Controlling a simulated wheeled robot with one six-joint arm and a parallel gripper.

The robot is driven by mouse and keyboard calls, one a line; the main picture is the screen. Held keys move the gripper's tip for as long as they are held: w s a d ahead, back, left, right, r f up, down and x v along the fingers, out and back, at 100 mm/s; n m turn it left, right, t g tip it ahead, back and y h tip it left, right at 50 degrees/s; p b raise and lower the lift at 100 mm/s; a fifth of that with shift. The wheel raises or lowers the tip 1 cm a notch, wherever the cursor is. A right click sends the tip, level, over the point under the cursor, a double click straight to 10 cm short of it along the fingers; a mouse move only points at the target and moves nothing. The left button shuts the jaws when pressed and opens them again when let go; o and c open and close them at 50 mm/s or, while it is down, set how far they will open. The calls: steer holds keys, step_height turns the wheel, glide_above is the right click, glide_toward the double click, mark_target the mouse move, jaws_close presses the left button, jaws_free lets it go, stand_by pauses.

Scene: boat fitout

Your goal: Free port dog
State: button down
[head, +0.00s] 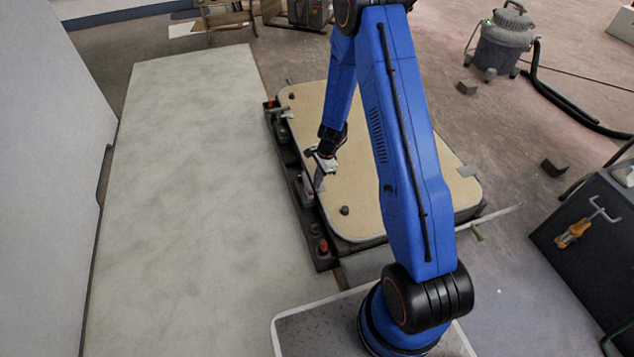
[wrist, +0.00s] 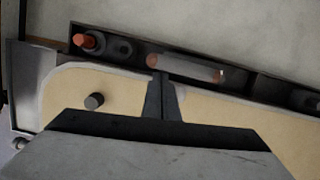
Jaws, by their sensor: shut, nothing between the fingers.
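The beige hatch panel (head: 365,190) lies in a dark frame, with a dark rail (head: 297,185) along its left side. In the wrist view a pale grey bar with a copper-coloured end (wrist: 190,69) lies along the rail (wrist: 270,84); it looks like a dog, but I cannot tell if it is the port one. My gripper (head: 319,182) is over the panel's left edge beside this bar. The gripper partly hides the bar in the head view.
Red-orange knobs sit at the rail's near end (head: 323,246) and far end (head: 270,104). Dark pegs (head: 345,211) stand on the panel. A long pale surface (head: 185,190) lies left. A vacuum (head: 502,40) and dark blocks (head: 553,167) are on the floor to the right.

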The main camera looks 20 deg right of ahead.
steer(key=d+r, duration=0.6)
steer(key=r, duration=0.5)
steer(key=s+a+r+n+t, duration=0.1)
steer(key=s+r+n, duration=0.15)
steer(key=r, duration=0.55)
steer(key=s+a+r+n, duration=0.1)
steer(key=s+r+n, duration=0.15)
steer(key=r, duration=0.55)
steer(key=s+r+n+t+h, duration=0.2)
steer(key=s+r+n, duration=0.6)
steer(key=s+r, duration=1.05)
steer(key=s+r+n+t, duration=0.2)
steer(key=s+n, duration=0.1)
steer(key=s, duration=0.9)
steer(key=shift+s+d+r+n+h, duration=0.2)
steer(key=shift+s+n+h, duration=0.1)
steer(key=shift+s+n, duration=0.1)
steer(key=c, duration=2.5)
jaws_free()
